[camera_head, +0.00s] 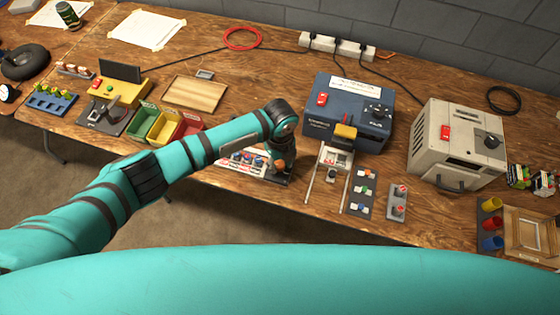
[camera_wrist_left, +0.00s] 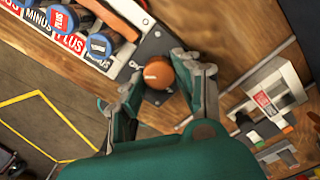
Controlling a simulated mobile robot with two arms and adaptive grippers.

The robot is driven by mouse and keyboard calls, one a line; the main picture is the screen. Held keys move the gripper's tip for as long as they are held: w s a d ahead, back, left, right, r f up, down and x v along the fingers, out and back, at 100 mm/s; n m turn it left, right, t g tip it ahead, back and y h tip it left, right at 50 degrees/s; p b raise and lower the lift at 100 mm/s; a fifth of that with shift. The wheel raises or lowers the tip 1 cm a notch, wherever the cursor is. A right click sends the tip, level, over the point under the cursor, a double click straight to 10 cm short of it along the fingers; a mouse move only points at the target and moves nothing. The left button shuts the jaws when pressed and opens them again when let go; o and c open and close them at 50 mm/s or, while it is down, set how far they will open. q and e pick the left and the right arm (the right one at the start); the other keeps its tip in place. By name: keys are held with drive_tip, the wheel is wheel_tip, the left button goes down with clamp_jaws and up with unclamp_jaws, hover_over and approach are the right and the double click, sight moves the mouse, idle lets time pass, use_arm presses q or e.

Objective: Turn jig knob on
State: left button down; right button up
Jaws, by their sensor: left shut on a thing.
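The jig (camera_head: 240,162) lies at the front edge of the bench, partly hidden behind my left arm in the head view. In the left wrist view its panel (camera_wrist_left: 38,40) carries PLUS and MINUS labels, blue round caps and an orange bar. An orange round knob (camera_wrist_left: 158,73) with a pale pointer line sits on the dark plate (camera_wrist_left: 154,45) at its end. My left gripper (camera_wrist_left: 160,82) has one finger on each side of this knob and is shut on it. In the head view the left gripper (camera_head: 279,168) points down at the jig's right end. My right gripper is not in view.
A blue box (camera_head: 345,110) and a beige box (camera_head: 460,135) with dials stand to the right. Small bins (camera_head: 165,125) stand left of the jig. A device with two rails (camera_head: 333,158) lies close on the right. A wooden tray (camera_head: 195,93) lies behind.

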sight(280, 165)
use_arm(q)
drive_tip(key=shift+m, duration=0.7)
drive_tip(key=c, duration=0.9)
unclamp_jaws()
drive_tip(key=shift+c, duration=0.2)
wheel_tip(280, 165, up, 12)
